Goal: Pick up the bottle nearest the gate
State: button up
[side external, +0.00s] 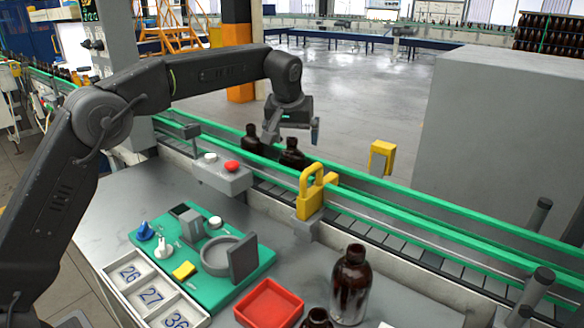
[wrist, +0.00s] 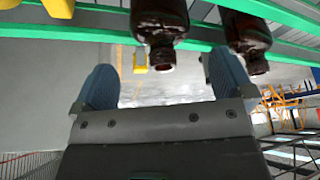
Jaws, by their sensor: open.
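Two dark amber bottles stand upright on the conveyor between green rails in the side view. The right-hand bottle (side external: 292,156) is the closer one to the yellow gate (side external: 311,196); the other bottle (side external: 252,141) stands to its left. My gripper (side external: 294,130) is open and empty, with its fingers above and around the level of the bottle tops. The wrist view appears upside down. There the bottle nearest the gate (wrist: 160,22) lies ahead of the gap between my gripper's fingers (wrist: 163,80), and the other bottle (wrist: 247,38) is in front of the right finger.
A yellow box (side external: 382,158) stands by the far rail (side external: 440,208). A grey button box (side external: 221,176) sits on the near side. On the bench are a green fixture board (side external: 262,252), a red tray (side external: 270,304), a numbered tray (side external: 151,289) and more amber bottles (side external: 351,286).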

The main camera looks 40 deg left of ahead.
aim_at(293, 148)
jog(key=x, duration=0.5)
jog(key=shift+a, duration=0.15)
jog(key=shift+s, duration=0.1)
jog(key=c, duration=1.1)
